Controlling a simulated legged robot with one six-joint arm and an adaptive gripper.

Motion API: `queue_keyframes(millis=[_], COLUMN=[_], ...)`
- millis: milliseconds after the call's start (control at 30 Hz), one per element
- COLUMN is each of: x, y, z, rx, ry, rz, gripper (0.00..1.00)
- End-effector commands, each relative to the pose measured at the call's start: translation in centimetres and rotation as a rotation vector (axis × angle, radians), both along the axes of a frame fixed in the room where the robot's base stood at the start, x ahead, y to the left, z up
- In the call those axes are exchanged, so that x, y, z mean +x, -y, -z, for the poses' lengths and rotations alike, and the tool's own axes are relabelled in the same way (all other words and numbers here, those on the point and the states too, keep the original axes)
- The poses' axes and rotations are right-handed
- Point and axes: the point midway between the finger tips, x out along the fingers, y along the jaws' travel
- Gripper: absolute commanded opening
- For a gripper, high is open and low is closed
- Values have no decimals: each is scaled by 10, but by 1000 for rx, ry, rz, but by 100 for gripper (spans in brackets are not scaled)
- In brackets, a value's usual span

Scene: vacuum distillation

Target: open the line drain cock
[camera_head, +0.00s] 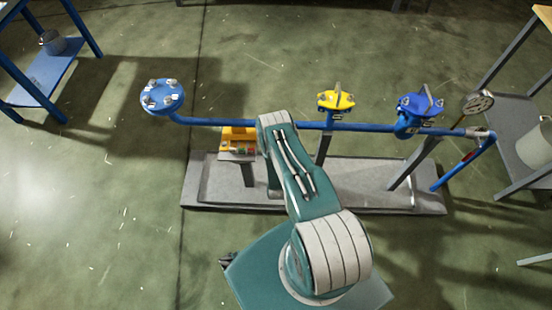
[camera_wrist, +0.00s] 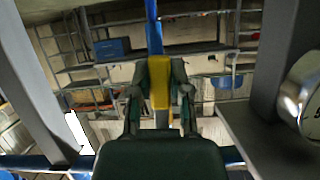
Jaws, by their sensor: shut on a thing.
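In the wrist view my gripper (camera_wrist: 159,86) has its two dark fingers closed on either side of a yellow handle (camera_wrist: 160,72). The handle lies in line with a blue pipe (camera_wrist: 153,32) and looks like the line drain cock's lever. In the head view the blue line (camera_head: 365,127) runs across above a grey base. My arm covers part of that line and hides my gripper and the held handle there. How far the cock is turned cannot be told.
A yellow box (camera_head: 238,138) stands left of my arm.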

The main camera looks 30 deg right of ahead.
Motion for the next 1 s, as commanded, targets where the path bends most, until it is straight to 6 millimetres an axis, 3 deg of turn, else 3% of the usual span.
queue_keyframes(millis=[467, 500, 567, 1000], x=[3, 3, 3, -3], y=[2, 1, 1, -2], z=[-2, -2, -2, -2], rx=[-12, -12, -12, -11], ry=[-1, -1, -1, -6], rz=[-2, -2, -2, -2], gripper=[0, 38, 60, 60])
